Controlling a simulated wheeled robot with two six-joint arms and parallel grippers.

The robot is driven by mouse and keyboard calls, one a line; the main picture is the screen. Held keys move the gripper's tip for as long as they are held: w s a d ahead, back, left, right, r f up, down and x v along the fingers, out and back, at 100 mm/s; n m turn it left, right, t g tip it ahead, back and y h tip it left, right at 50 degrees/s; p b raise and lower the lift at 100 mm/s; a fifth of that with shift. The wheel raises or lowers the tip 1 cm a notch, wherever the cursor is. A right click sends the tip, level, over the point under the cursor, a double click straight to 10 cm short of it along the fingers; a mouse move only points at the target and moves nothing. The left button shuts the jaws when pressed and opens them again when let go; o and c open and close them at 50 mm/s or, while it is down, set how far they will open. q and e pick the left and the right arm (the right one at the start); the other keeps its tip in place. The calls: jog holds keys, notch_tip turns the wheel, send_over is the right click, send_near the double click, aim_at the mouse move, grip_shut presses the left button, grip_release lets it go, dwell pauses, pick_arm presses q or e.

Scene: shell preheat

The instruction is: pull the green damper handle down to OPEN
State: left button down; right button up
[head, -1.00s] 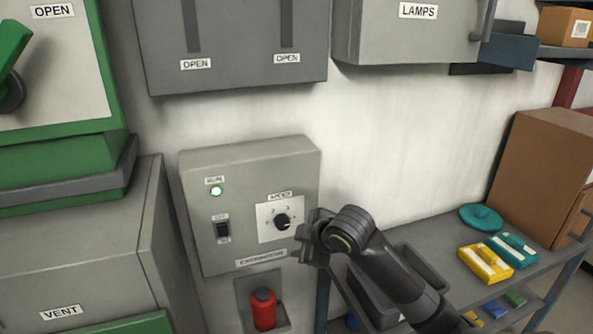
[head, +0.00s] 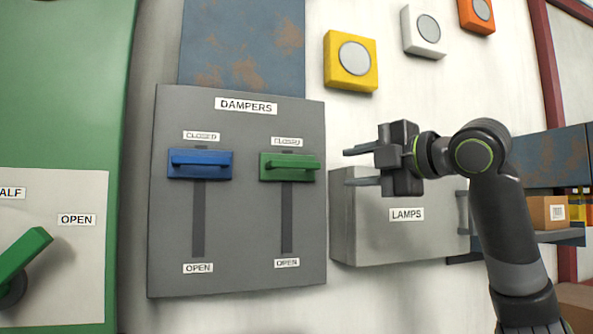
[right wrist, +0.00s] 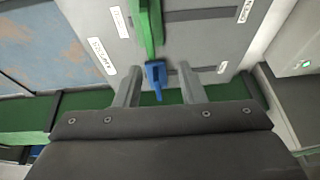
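The green damper handle (head: 289,167) sits at the top of its slot, by the CLOSED label, on the grey DAMPERS panel (head: 245,275). The blue damper handle (head: 200,164) is also at the top of its slot, to the left. My right gripper (head: 346,167) is open and empty, just right of the green handle at about its height, with its fingers pointing left and apart from it. In the right wrist view the green handle (right wrist: 150,27) lies beyond the two spread fingers, and the blue handle (right wrist: 156,76) shows between them. My left gripper is not in view.
A grey LAMPS box (head: 395,237) stands out from the wall below my right gripper. A yellow button box (head: 350,62) is above the panel's right edge. A large green cabinet with a green lever (head: 22,255) is at the left.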

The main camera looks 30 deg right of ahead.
aim_at(299, 165)
jog(key=w+p, duration=0.2)
jog(key=w, duration=0.3)
jog(key=w+a+r+p, duration=0.1)
jog(key=w+p, duration=0.2)
jog(key=w, duration=0.2)
jog(key=w+a+r+p, duration=0.1)
jog(key=w+p, duration=0.2)
jog(key=w, duration=0.2)
jog(key=shift+a, duration=0.15)
jog(key=shift+w+f, duration=0.15)
jog(key=shift+w, duration=0.25)
grip_shut()
